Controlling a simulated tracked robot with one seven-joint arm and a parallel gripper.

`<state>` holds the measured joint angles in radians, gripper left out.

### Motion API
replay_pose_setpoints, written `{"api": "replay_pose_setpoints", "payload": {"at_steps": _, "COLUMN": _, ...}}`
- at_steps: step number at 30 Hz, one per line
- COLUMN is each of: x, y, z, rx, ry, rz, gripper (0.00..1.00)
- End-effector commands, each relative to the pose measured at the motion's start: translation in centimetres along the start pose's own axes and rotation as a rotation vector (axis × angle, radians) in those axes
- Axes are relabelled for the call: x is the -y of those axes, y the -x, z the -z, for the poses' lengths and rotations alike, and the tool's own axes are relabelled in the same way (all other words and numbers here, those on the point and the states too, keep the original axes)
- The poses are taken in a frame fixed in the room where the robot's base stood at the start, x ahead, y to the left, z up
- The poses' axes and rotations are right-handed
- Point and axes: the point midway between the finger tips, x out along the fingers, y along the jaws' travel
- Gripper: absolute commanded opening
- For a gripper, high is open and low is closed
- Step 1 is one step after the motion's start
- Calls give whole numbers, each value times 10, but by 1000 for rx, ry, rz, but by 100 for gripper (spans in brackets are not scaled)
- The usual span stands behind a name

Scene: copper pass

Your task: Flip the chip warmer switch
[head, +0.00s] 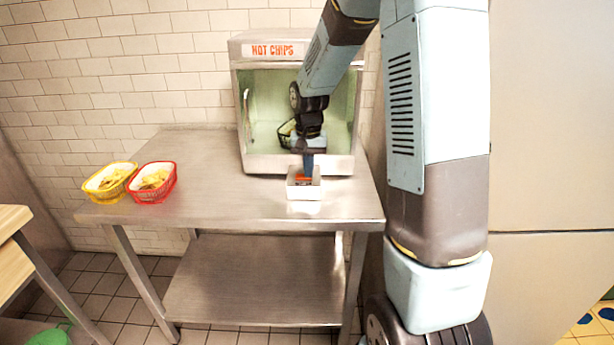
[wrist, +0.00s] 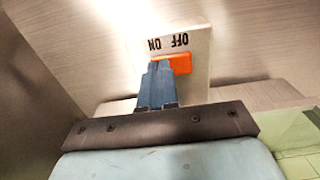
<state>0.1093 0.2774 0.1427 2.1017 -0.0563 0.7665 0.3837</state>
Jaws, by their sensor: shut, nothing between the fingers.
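The chip warmer (head: 250,163) is a metal cabinet with a "HOT CHIPS" sign, standing at the back right of the steel table. In front of it sits a small white switch box (head: 304,192). In the wrist view the switch box (wrist: 200,45) shows the labels ON and OFF and an orange rocker switch (wrist: 180,64). The rocker is partly hidden by my fingers, and I cannot tell which way it is tipped. My gripper (head: 307,176) is shut and empty, pointing down at the box. In the wrist view its fingertips (wrist: 158,66) are at the orange rocker, seemingly touching or very close.
A yellow basket (head: 110,178) and a red basket (head: 152,182) of chips stand on the left of the steel table (head: 230,205). The table's middle is clear.

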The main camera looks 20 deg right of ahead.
Motion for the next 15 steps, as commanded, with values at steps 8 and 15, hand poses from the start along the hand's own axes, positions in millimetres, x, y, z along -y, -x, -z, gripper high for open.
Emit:
{"api": "replay_pose_setpoints", "payload": {"at_steps": 8, "x": 0, "y": 7, "z": 0, "rx": -2, "ry": 0, "rz": 1, "gripper": 0}}
{"api": "replay_pose_setpoints", "payload": {"at_steps": 15, "x": 0, "y": 22, "z": 0, "rx": -2, "ry": 0, "rz": 1, "gripper": 0}}
